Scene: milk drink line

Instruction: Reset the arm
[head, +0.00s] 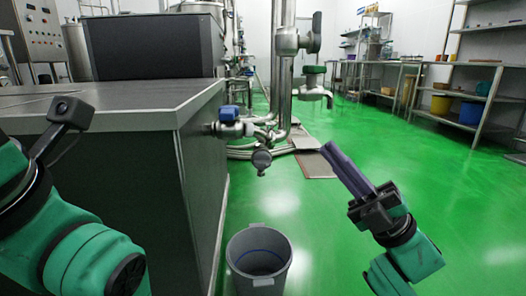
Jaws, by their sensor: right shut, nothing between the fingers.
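My right gripper (330,152) is at the right of the head view, above the green floor. Its long dark fingers lie together, pointing up and to the left. It is shut and empty, with nothing touching it. My left arm fills the lower left, bent beside the grey counter. A small black camera-like part on a bracket shows on that arm, but no left gripper fingers are in view.
A grey bin (236,247) stands on the floor at bottom centre. The grey counter (120,107) is at the left. Steel pipes with a blue-handled valve (229,114) stand behind. Shelves (478,100) line the right back. Open green floor lies around my right gripper.

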